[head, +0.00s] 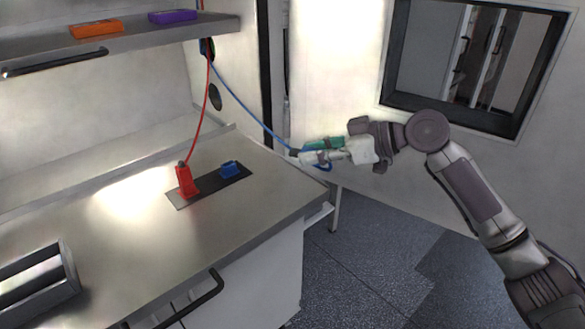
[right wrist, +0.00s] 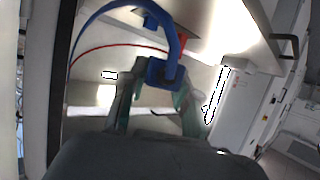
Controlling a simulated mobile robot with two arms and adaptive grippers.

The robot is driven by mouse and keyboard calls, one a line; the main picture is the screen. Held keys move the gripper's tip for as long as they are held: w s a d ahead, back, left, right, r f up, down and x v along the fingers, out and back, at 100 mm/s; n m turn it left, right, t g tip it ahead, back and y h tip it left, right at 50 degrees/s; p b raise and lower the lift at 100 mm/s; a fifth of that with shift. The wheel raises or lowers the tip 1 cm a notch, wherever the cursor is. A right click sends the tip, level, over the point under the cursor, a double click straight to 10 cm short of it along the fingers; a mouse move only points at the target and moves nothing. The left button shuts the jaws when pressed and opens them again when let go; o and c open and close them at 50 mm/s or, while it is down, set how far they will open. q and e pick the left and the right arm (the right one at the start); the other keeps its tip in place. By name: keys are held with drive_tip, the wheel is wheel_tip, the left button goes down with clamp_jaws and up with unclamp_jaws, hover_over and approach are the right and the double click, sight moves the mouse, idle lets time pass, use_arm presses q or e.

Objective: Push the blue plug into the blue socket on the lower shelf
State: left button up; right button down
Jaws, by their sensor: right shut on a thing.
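The blue plug (right wrist: 158,74) is held between the fingertips of my right gripper (head: 304,155), with its blue cable looping away from it. In the head view the gripper is beyond the right edge of the lower shelf (head: 130,245), in the air, and mostly covers the plug. The blue socket (head: 230,169) sits on a dark plate on the lower shelf, to the left of the gripper and apart from it. In the right wrist view the blue socket (right wrist: 150,21) shows past the cable. My left gripper is out of view.
A red plug (head: 186,180) with a red cable stands on the same dark plate, left of the blue socket. Orange (head: 96,30) and purple (head: 172,16) blocks lie on the upper shelf. A metal box (head: 40,287) is at the lower left. The shelf around the plate is clear.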

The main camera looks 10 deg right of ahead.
drive_tip(key=shift+s+d+r, duration=0.1)
drive_tip(key=shift+d+r, duration=0.2)
drive_tip(key=shift+d, duration=0.1)
